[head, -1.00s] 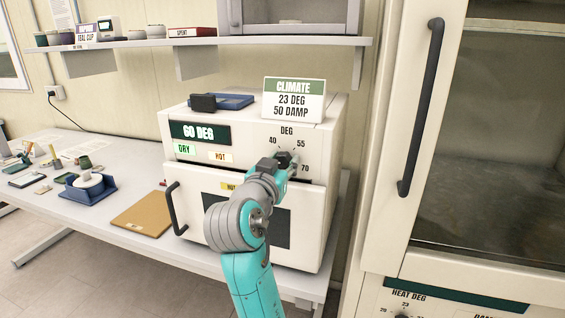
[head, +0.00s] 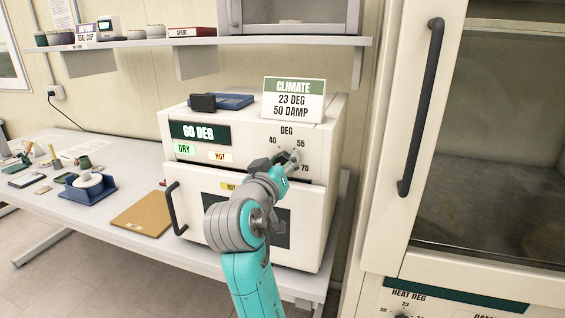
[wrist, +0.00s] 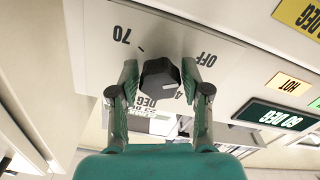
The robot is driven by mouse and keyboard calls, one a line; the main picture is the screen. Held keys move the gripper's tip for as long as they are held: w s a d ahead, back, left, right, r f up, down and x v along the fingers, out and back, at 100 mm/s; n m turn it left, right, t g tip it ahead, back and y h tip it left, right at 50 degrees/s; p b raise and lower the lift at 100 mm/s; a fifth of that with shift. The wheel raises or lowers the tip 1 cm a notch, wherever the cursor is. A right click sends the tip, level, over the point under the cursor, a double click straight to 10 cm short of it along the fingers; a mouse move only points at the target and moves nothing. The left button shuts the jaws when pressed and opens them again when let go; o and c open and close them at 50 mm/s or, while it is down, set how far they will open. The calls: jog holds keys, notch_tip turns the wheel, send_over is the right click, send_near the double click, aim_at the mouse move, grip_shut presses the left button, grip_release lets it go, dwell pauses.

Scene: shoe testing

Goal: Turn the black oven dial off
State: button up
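The black oven dial (wrist: 160,79) is on the white front panel of the oven (head: 310,215). The wrist view shows it upside down, with the labels 70 and OFF beyond it. My gripper (wrist: 159,75) has one teal finger on each side of the dial, and both appear to touch its sides. In the head view my gripper (head: 285,160) covers most of the dial. The dial's pointer direction is not clear. The oven display (head: 200,133) reads 60 DEG. Below it are a green DRY label (head: 184,149) and a HOT label (head: 220,156).
A climate sign (head: 294,99) and a blue tray (head: 222,101) are on top of the oven. The oven door handle (head: 174,208) sticks out at the left. A tall cabinet with a black handle (head: 421,110) stands close on the right. A brown board (head: 142,212) lies on the table.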

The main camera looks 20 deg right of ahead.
jog(key=shift+o, duration=0.5)
jog(key=v, duration=1.2)
